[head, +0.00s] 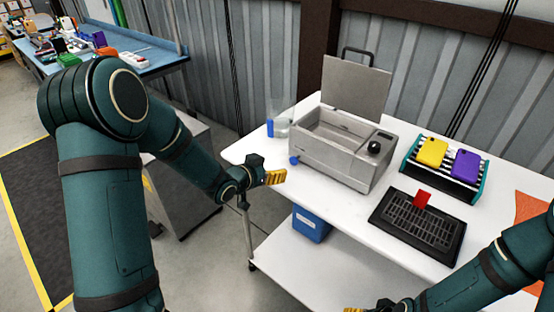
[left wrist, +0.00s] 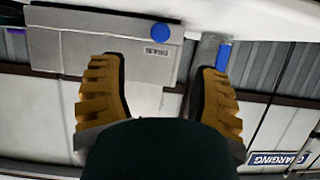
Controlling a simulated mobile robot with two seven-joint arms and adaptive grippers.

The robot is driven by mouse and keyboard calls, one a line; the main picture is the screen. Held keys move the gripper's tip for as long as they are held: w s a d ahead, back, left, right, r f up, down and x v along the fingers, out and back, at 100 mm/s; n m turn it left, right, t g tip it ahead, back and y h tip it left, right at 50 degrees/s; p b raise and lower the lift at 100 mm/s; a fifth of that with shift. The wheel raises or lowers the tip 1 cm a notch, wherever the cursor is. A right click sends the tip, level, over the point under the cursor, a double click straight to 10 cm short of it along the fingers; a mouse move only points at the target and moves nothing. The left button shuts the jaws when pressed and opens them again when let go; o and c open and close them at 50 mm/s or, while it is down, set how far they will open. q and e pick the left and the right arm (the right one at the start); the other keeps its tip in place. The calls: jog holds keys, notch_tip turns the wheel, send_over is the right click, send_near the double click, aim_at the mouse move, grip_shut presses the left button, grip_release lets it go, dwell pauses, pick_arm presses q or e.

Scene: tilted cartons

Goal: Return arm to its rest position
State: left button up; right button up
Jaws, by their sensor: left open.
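My left arm, dark green, comes in from the left of the head view and reaches toward the white table (head: 355,205). My left gripper (head: 275,177), with yellow ribbed fingers, is beside the table's left edge, in front of the grey box, apart from it. In the left wrist view both fingers of the left gripper (left wrist: 158,85) are spread, with nothing between them. My right arm comes in from the lower right. Only a bit of the right gripper (head: 356,309) shows at the bottom edge, so its opening is hidden.
A grey box (head: 325,160) with its lid raised stands on the table; it also shows in the left wrist view (left wrist: 95,45). A black tray (head: 395,228) holds a red piece (head: 422,199). A rack (head: 411,165) holds yellow and purple pieces. A blue bin (head: 311,226) sits below.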

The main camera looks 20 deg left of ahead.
pick_arm(q)
jog(key=s+d+f+n+g, duration=0.2)
jog(key=s+d+f+g, duration=0.1)
jog(key=s+f, duration=0.3)
jog(key=s+d+f+n+g, duration=0.1)
jog(key=s+d+f+g, duration=0.2)
jog(key=f, duration=0.4)
jog(key=s+d+f+n+g, duration=0.1)
jog(key=s+d+f+g, duration=0.1)
jog(key=s, duration=0.6)
jog(key=s+d+f+n+g, duration=0.1)
jog(key=s+d+f+g, duration=0.2)
jog(key=s+d+f, duration=0.2)
jog(key=s+f, duration=0.1)
jog(key=s, duration=0.2)
jog(key=shift+s+d+n+y, duration=0.2)
jog(key=shift+n+y, duration=0.1)
jog(key=shift+y, duration=0.1)
